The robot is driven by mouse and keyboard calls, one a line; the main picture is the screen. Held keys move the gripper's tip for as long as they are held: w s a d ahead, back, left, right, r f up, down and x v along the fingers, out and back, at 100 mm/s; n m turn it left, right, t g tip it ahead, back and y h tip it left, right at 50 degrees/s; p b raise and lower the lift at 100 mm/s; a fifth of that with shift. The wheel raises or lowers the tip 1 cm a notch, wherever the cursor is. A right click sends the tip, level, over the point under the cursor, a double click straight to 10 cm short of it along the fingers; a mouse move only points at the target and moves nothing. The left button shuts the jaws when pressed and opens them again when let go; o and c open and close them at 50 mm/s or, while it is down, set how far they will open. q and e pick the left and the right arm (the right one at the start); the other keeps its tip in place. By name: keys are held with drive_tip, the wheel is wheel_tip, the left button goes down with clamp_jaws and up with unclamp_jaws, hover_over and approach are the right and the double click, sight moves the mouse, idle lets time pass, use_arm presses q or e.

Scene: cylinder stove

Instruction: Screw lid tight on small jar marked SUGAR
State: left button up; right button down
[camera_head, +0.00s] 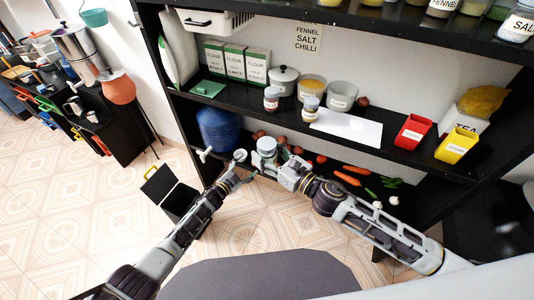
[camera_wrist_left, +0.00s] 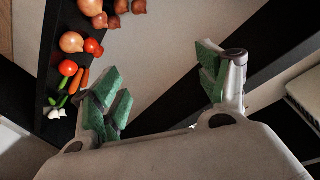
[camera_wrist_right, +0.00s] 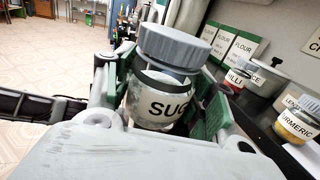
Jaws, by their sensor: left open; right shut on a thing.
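The small glass jar (camera_wrist_right: 160,105) has a white label reading "SUG", the rest hidden by a finger. It also shows in the head view (camera_head: 265,156), in front of the shelf. My right gripper (camera_wrist_right: 165,100) is shut around the jar's body and holds it off any surface, somewhat tilted in the right wrist view. The grey ribbed lid (camera_wrist_right: 174,46) sits on top of the jar, with a glassy band visible below it; I cannot tell how tightly it is seated. My left gripper (camera_head: 222,156) is open and empty, left of the jar. Its green-padded fingers are wide apart in the left wrist view (camera_wrist_left: 163,88).
The black shelf unit (camera_head: 420,80) is close ahead, holding flour boxes (camera_head: 235,62), spice jars (camera_head: 271,98) and red and yellow tins (camera_head: 412,132). Vegetables (camera_head: 345,178) lie on the lower shelf. A blue container (camera_head: 218,130) and an open black box (camera_head: 178,200) are near my left arm.

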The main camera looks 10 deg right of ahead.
use_arm(q)
drive_tip(key=s+a+f+n+g+y, duration=0.25)
drive_tip(key=s+a+f, duration=0.25)
drive_tip(key=s+f, duration=0.4)
drive_tip(key=s+a+f+n+g+y, duration=0.1)
drive_tip(key=s+a+f+n+y, duration=0.2)
drive_tip(key=s+a+f, duration=0.6)
drive_tip(key=s+a+f+n+g+y, duration=0.1)
drive_tip(key=s+a+f+n+y, duration=0.15)
drive_tip(key=s+f, duration=0.65)
drive_tip(key=s+a+f+n+g, duration=0.1)
drive_tip(key=s+f, duration=0.3)
drive_tip(key=s, duration=0.7)
drive_tip(key=s+a+f+n+g+y, duration=0.1)
drive_tip(key=s+a+f+g, duration=0.3)
drive_tip(key=s, duration=0.7)
drive_tip(key=s+a+f+n+g+y, duration=0.1)
drive_tip(key=s+a+f+n+g, duration=0.1)
drive_tip(key=s+f, duration=0.4)
drive_tip(key=s, duration=0.5)
drive_tip(key=shift+a, duration=0.35)
drive_tip(key=shift+g, duration=0.25)
use_arm(e)
drive_tip(key=shift+r, duration=0.15)
